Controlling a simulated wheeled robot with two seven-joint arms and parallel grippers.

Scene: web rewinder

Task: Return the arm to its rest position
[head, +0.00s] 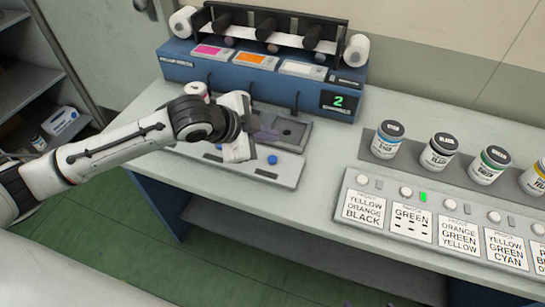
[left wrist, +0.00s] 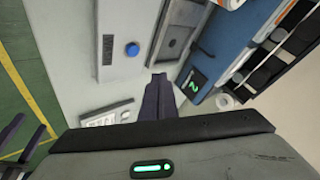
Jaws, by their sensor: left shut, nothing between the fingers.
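My left arm comes in from the left in the head view and reaches over the grey panel with blue buttons. My left gripper (head: 264,136) is at the end of it, over the panel's back part, with its fingers together and nothing between them. The fingers also show in the left wrist view (left wrist: 158,98), shut and pointing away from the camera. I cannot tell whether they touch anything.
A blue rewinder machine (head: 205,70) stands at the back, its display showing a green 2. The grey panel (head: 275,172) lies before it. Several ink jars, including a green-labelled one (head: 489,165), stand at right behind a row of label cards (head: 362,208). The bench front between them is clear.

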